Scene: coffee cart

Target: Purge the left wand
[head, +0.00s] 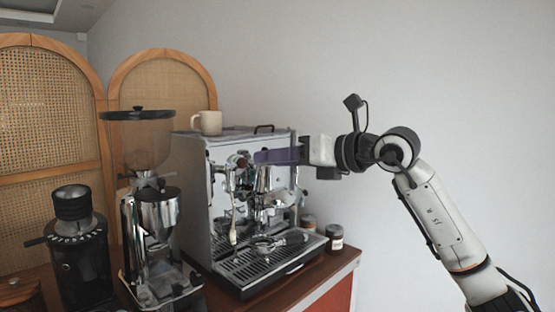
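The espresso machine (218,222) stands on the cart, its front turned to the right. The left wand (232,212) hangs down at the left of its front, above the drip tray (262,264). Its lower end has a pale part. My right gripper (302,152) comes in from the right, level with the upper front of the machine and right of the left wand, apart from it. A flat purple thing (276,156) shows at its fingertips, in front of the machine; I cannot tell whether the fingers grip it. My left gripper is not in view.
A beige cup (208,123) stands on top of the machine. Left of it are a grinder with a hopper (142,145) and a black grinder (79,245). Small jars (335,238) stand by the cart's right edge. Free room lies right of the cart.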

